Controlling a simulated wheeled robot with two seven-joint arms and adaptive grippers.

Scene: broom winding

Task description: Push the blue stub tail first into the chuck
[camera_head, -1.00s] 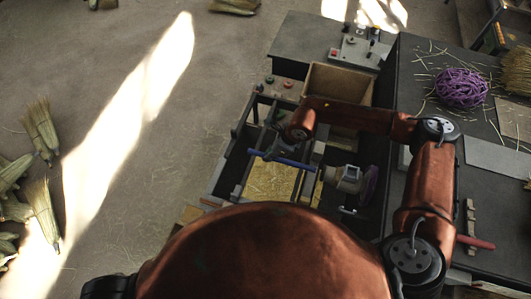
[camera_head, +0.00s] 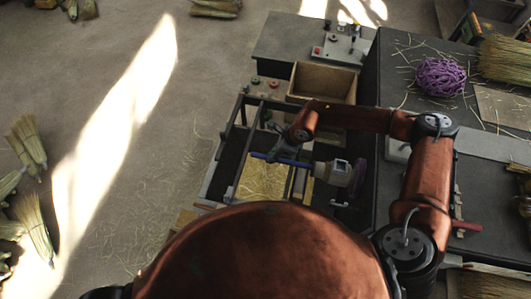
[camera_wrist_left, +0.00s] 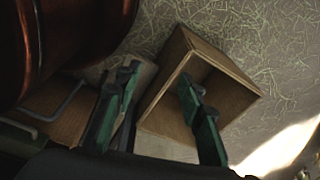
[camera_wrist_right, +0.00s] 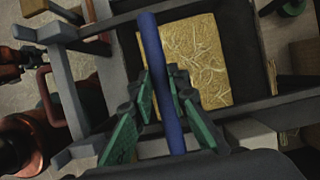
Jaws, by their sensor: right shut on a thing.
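The blue stub (camera_head: 292,161) is a thin rod lying roughly level over the open machine frame. My right gripper (camera_head: 277,150) is shut on it; in the right wrist view the stub (camera_wrist_right: 150,42) runs between the green fingers (camera_wrist_right: 166,88). The stub's right end in the head view is close to the pale grey chuck (camera_head: 336,172); I cannot tell whether it touches or has entered. My left gripper is out of the head view; in the left wrist view its green fingers (camera_wrist_left: 160,92) are apart, with nothing seen between them.
A straw-littered yellow panel (camera_head: 262,178) lies inside the dark frame below the stub. A wooden box (camera_head: 300,84) stands behind it. A dark bench (camera_head: 400,62) with purple twine (camera_head: 440,77) is at right. Another wooden box (camera_wrist_left: 178,118) shows below my left gripper.

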